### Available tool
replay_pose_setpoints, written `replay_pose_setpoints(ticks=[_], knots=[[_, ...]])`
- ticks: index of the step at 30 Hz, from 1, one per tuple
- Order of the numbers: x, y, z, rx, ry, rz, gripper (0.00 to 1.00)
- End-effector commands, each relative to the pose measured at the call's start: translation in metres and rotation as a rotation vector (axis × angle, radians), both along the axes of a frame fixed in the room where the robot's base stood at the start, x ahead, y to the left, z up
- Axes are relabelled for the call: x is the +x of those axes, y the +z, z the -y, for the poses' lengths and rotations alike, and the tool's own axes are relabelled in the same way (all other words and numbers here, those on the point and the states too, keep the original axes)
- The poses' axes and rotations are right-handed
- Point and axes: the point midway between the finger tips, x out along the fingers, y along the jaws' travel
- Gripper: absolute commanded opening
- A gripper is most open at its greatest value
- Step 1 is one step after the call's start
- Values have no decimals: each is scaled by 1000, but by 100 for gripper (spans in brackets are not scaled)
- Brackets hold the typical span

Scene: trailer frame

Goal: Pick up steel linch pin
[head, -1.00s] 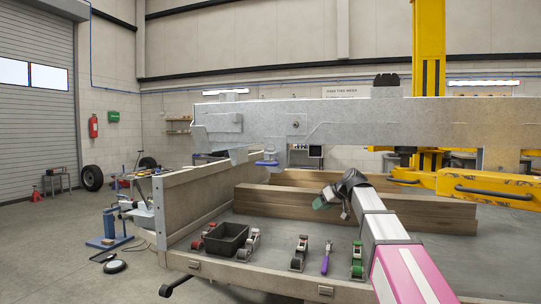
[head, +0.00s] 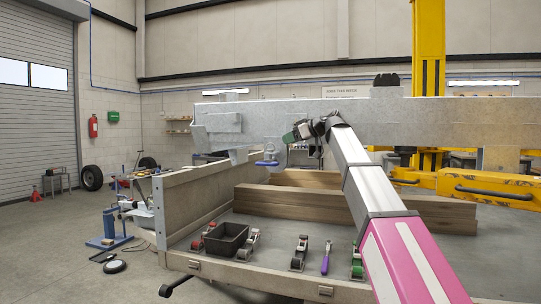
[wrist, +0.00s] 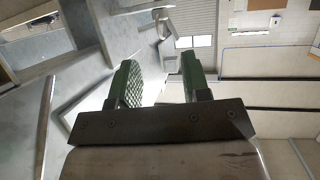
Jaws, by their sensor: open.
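My gripper (head: 289,137) is raised in front of the steel trailer beam (head: 400,122) in the head view, near its left part. In the wrist view my gripper (wrist: 158,76) shows two green ribbed fingers standing apart with nothing between them. I cannot make out the steel linch pin for certain in either view. It may be too small or hidden behind my gripper. A small blue fitting (head: 267,162) hangs under the beam, left of and below my gripper.
Below is a wooden-sided bed with a black bin (head: 226,238), ratchet straps (head: 299,253) and a purple-handled tool (head: 326,258). Timber beams (head: 300,203) lie behind them. A yellow lift post (head: 429,50) stands at the right.

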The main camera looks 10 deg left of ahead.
Motion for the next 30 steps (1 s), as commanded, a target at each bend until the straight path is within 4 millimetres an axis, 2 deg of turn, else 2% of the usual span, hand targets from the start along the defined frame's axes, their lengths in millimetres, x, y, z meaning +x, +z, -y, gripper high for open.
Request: replay_pose_setpoints(ticks=[3, 11, 18, 26, 27, 29, 30], knots=[[4, -6, -15, 0, 1, 0, 43], [7, -14, -30, -1, 1, -2, 43], [14, -26, -60, -1, 0, -1, 43], [14, -29, -64, 0, -1, -1, 43], [14, -29, -64, 0, -1, -1, 37], [14, -29, -64, 0, -1, -1, 17], [14, -29, -64, 0, -1, -1, 4]])
